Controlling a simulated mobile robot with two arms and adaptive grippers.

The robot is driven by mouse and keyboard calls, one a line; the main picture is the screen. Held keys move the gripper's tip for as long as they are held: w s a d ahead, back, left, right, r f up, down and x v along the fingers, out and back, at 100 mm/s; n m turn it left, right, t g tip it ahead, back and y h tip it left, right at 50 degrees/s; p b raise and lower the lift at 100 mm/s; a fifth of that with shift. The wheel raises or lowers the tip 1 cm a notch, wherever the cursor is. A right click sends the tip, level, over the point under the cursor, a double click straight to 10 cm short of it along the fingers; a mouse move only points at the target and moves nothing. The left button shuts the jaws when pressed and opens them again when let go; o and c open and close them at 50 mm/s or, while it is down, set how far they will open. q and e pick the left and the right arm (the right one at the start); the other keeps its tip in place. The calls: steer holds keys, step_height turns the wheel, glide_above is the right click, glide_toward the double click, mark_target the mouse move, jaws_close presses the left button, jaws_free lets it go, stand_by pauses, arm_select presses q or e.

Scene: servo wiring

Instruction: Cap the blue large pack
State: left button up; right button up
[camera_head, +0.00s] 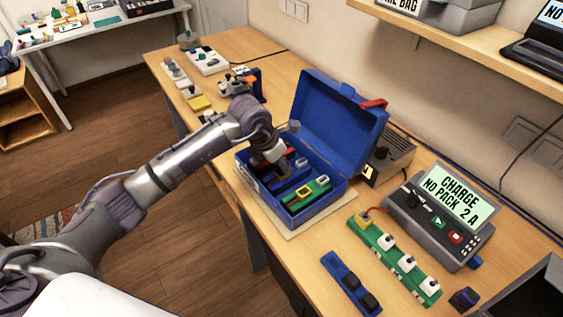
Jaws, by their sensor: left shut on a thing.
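An open blue case (253,187) stands on the table, its lid (338,117) raised at the back. Inside lie a long blue pack (292,180), a green pack (318,190) with a yellow piece on it, and something dark red (289,150). A small pale piece (302,162) shows near the blue pack's far end. My left gripper (272,160) reaches down into the case at its left side. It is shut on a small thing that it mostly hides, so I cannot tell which. My right gripper is not in view.
A grey charger (425,222) with a lit screen stands right of the case. A green strip (395,258) with white blocks and a blue strip (350,283) with black blocks lie in front. Small devices (205,60) crowd the table's far end. A shelf (470,50) overhangs the back.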

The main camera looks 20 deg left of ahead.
arm_select(q)
steer(key=o, duration=1)
steer(key=v, duration=1.2)
